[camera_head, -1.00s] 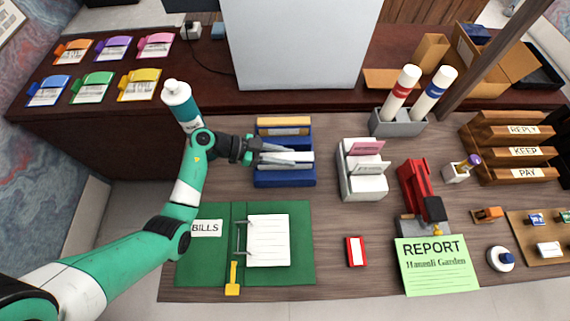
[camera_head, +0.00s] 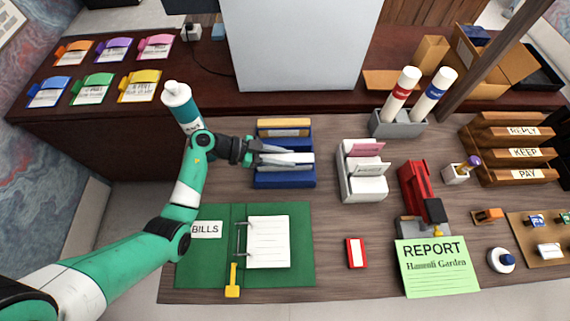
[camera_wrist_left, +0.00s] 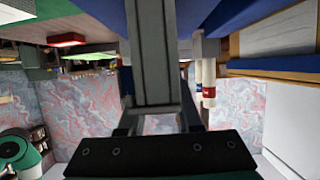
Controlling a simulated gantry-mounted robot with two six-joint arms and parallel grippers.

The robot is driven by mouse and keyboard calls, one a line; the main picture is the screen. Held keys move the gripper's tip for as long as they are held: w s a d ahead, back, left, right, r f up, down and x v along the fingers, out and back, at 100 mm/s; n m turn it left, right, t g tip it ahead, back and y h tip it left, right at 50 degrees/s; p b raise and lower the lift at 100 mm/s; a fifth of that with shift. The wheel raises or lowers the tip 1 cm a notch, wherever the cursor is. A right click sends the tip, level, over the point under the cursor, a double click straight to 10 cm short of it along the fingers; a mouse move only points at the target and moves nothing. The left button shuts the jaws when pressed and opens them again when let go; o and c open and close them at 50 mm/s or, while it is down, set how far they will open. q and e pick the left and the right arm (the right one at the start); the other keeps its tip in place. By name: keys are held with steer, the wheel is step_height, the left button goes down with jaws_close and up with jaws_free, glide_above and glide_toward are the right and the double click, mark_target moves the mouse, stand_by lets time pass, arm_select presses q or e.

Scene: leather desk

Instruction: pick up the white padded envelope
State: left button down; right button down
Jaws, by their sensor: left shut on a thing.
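The white padded envelope (camera_head: 298,157) sits in a slot of the blue desk sorter (camera_head: 286,181), left of the middle of the desk in the head view. My left gripper (camera_head: 268,153) reaches in from the left and is shut on the envelope's left end. In the left wrist view, a shaded grey slab, seemingly the envelope (camera_wrist_left: 154,50), runs between the fingers (camera_wrist_left: 157,115), with blue sorter walls (camera_wrist_left: 207,20) to either side. The fingertips are partly hidden. My right gripper is not in view.
A brown envelope (camera_head: 284,132) stands in the sorter's back slot. A white holder (camera_head: 365,188) with pink and white slips stands to the right. A green binder (camera_head: 300,270) lies in front. Bare desk lies between sorter and holder.

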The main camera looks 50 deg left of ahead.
arm_select(q)
step_height(320, 180, up, 10)
steer(key=p, duration=0.5)
steer(key=shift+f, duration=0.25)
steer(key=shift+r+p, duration=0.35)
